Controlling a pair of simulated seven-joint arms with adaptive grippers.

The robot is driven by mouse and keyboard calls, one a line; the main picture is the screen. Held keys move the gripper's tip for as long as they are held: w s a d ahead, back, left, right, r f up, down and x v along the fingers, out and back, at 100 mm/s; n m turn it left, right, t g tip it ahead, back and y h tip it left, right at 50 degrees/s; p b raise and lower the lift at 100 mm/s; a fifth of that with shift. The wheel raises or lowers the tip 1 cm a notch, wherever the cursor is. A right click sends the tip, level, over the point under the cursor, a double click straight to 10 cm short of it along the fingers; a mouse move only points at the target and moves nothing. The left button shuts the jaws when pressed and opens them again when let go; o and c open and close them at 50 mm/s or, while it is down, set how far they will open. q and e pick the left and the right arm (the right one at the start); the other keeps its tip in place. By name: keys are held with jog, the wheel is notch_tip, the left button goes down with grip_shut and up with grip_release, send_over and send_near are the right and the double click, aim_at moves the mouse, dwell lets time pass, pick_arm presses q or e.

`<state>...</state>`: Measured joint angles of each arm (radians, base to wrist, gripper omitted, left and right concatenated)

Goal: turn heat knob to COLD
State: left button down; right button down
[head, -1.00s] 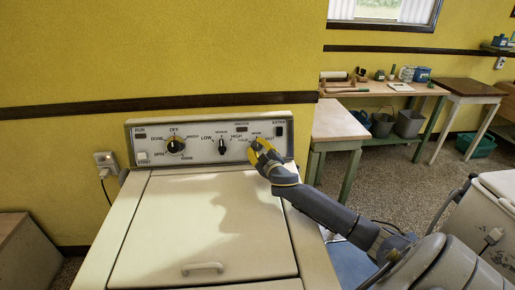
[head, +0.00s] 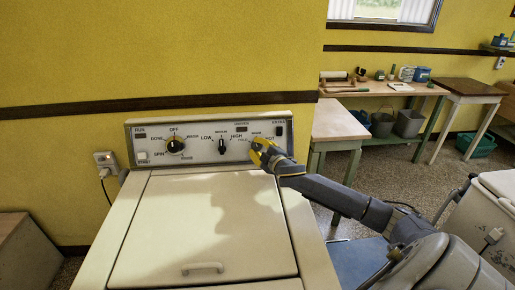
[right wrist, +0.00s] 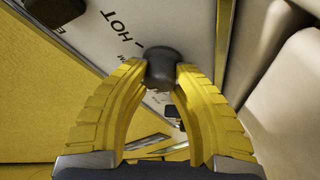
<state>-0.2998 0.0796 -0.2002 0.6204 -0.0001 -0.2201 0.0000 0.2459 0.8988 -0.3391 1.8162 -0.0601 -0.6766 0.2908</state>
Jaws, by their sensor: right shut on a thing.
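My left gripper is not in view.
The panel also carries a large cycle dial (head: 175,145) and a smaller LOW–HIGH knob (head: 222,146). The washer's closed lid (head: 205,230) lies in front of the panel. A workbench (head: 385,90) with buckets below stands at the back right.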

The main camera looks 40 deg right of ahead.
jog(key=n, duration=0.1)
jog(key=n+g+y, duration=0.1)
jog(key=n, duration=0.1)
jog(key=n+g, duration=0.1)
jog(key=n, duration=0.1)
jog(key=shift+d+r, duration=0.15)
jog(key=shift+r, duration=0.15)
jog(key=shift+n+g+y, duration=0.4)
jog(key=shift+n+g, duration=0.1)
jog(key=shift+n, duration=0.9)
jog(key=shift+a+f, duration=0.15)
jog(key=shift+a, duration=0.05)
jog(key=c, duration=1)
grip_release()
jog(key=shift+w+a+f, duration=0.1)
jog(key=shift+c, duration=0.2)
